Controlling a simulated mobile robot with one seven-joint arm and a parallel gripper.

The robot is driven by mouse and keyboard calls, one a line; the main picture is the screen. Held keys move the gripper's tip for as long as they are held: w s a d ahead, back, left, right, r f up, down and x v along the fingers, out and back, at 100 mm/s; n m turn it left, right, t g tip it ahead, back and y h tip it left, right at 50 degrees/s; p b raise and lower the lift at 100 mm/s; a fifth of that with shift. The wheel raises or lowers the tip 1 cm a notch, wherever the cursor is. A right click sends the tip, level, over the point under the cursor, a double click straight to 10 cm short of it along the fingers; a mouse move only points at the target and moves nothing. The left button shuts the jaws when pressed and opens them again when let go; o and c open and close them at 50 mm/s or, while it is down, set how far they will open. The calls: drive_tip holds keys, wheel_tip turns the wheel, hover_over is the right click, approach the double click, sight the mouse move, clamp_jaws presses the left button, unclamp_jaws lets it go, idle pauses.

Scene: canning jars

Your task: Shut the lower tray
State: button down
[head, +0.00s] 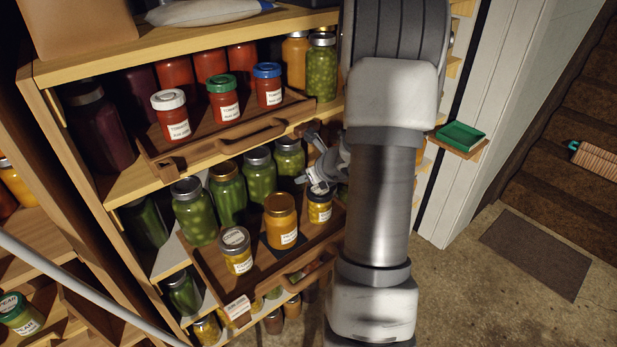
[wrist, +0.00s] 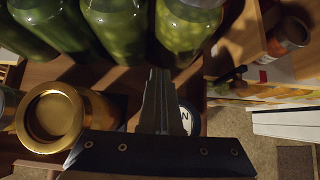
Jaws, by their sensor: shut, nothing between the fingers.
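The lower tray (head: 262,281) is a brown wooden tray with a handle cut into its front. It is pulled out from the shelf. On it stand a small jar with a pale lid (head: 236,250), an orange jar with a gold lid (head: 281,222) and a small yellow jar (head: 320,208). My gripper (head: 312,180) is over the tray's right part, close above or beside the small yellow jar. In the wrist view my gripper (wrist: 157,80) is shut and empty, between the gold lid (wrist: 50,118) and the green jars, partly hiding a small lid (wrist: 187,118).
Several green jars (head: 228,194) stand behind the tray's small jars. The upper tray (head: 222,138) above holds three red jars and also sticks out. Open floor (head: 480,275) lies right of my arm.

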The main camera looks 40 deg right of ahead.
sight(290, 172)
drive_tip(key=shift+x, duration=1.95)
drive_tip(key=w, duration=0.4)
drive_tip(key=shift+w+a, duration=0.1)
drive_tip(key=shift+w, duration=0.1)
drive_tip(key=shift+s, duration=0.15)
drive_tip(key=shift+r, duration=0.1)
